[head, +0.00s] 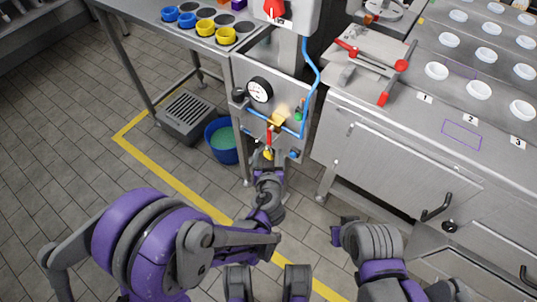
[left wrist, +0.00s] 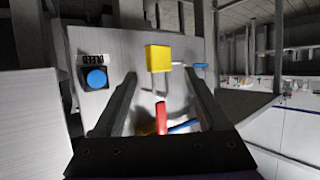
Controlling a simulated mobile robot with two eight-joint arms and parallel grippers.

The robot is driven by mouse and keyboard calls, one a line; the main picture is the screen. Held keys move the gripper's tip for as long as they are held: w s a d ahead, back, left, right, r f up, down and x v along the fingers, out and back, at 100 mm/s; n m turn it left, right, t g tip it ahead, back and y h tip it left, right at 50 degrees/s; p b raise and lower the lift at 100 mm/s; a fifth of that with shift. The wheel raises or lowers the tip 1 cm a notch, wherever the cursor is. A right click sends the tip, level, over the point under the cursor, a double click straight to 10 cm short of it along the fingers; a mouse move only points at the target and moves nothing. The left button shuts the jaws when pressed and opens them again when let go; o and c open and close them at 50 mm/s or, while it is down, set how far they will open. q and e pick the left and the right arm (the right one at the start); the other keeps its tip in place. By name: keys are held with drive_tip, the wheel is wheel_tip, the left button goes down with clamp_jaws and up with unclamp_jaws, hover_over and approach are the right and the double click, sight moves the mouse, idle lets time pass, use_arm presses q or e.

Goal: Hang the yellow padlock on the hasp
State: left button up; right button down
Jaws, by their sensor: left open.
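The yellow padlock (head: 268,155) is small in the head view, just below a red part (head: 269,137) on the front of the steel panel. In the left wrist view, which appears upside down, its square yellow body (left wrist: 158,58) shows clearly. Its silver shackle runs toward the red part (left wrist: 161,117), probably the hasp. Whether the shackle passes through it I cannot tell. My left gripper (head: 267,160) is open at the padlock, its fingers apart on both sides in the wrist view (left wrist: 168,85); neither visibly touches the yellow body. My right gripper is not clearly visible.
A pressure gauge (head: 260,90), brass fitting (head: 280,119) and blue pipe (head: 315,75) are close above my left gripper. A blue button (left wrist: 96,78) is beside it. A blue bucket (head: 222,142) stands on the floor, and a steel counter (head: 400,130) is at right.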

use_arm(q)
drive_tip(key=p+v, duration=0.2)
drive_tip(key=v, duration=0.9)
use_arm(e)
wheel_tip(320, 180, up, 2)
drive_tip(key=shift+s+r, duration=0.15)
drive_tip(key=shift+r, duration=0.05)
use_arm(q)
drive_tip(key=shift+w, duration=0.1)
drive_tip(key=s+a+r+g+y, duration=0.1)
drive_tip(key=s+a+g+y, duration=0.3)
drive_tip(key=a, duration=1.1)
drive_tip(key=s+a+r+g+h, duration=0.1)
drive_tip(key=s+a+g+h, duration=0.1)
drive_tip(key=s, duration=0.4)
drive_tip(key=s+a+r+g+h, duration=0.1)
drive_tip(key=s+a+g+h, duration=0.15)
drive_tip(key=s, duration=0.25)
wheel_tip(320, 180, up, 20)
drive_tip(key=w+p, duration=0.1)
drive_tip(key=p, duration=1.7)
drive_tip(key=shift+w+d+r+y, duration=0.15)
drive_tip(key=shift+w+d+y, duration=0.15)
drive_tip(key=shift+d, duration=0.2)
use_arm(e)
wheel_tip(320, 180, up, 20)
drive_tip(key=w+t, duration=0.1)
drive_tip(key=w, duration=0.1)
